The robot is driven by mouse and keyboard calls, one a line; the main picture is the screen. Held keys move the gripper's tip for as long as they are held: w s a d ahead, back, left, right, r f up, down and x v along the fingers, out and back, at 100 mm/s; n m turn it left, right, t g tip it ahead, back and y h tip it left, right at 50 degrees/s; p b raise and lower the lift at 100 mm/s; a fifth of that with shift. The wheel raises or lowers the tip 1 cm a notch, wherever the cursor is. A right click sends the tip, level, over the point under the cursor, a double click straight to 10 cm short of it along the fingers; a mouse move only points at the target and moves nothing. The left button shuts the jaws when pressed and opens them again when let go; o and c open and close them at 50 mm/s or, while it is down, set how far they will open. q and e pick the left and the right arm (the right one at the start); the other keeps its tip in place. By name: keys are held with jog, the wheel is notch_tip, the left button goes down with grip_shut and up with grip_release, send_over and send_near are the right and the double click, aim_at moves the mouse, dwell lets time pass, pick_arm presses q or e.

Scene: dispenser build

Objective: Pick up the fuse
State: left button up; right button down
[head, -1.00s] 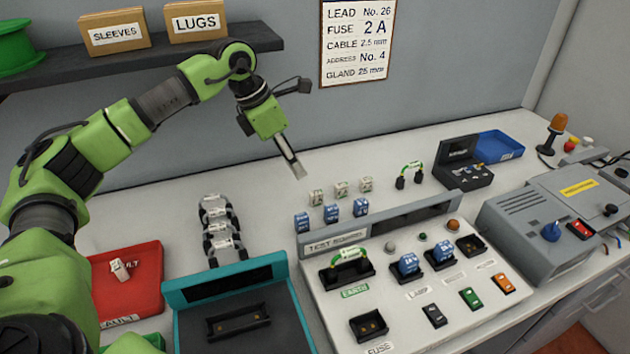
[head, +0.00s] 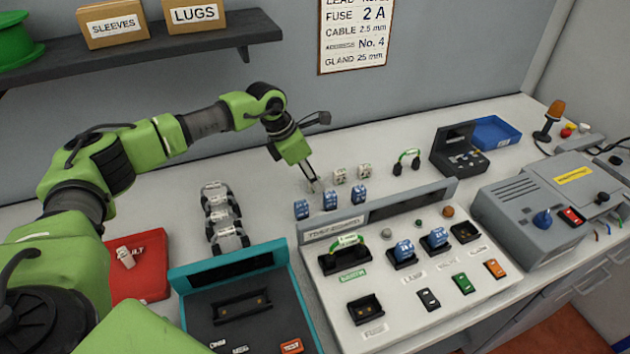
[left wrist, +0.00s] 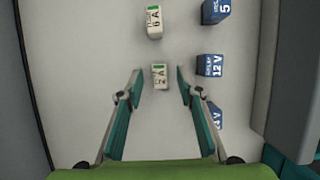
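The 2 A fuse (left wrist: 160,77) is a small white block with a green mark, standing on the bench in the left wrist view. My left gripper (left wrist: 158,71) is open, with a finger on each side of the fuse and gaps visible at both sides. In the head view my left gripper (head: 314,186) points down at the left end of the fuse row and mostly hides the 2 A fuse. Another white fuse marked 6 A (left wrist: 154,21) stands beyond it. Two white fuses show right of the gripper, the nearer one (head: 340,177) close by. My right gripper is out of view.
Blue blocks, including a 12 V one (left wrist: 210,66), stand beside the fuses, close to the right finger. The test board (head: 333,228) with its empty FUSE holder (head: 366,308) is in front. A wall sign (head: 353,42) reads FUSE 2 A.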

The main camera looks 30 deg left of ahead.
pick_arm(q)
jog(key=shift+x, duration=0.8)
grip_shut()
jog(key=shift+r, duration=0.1)
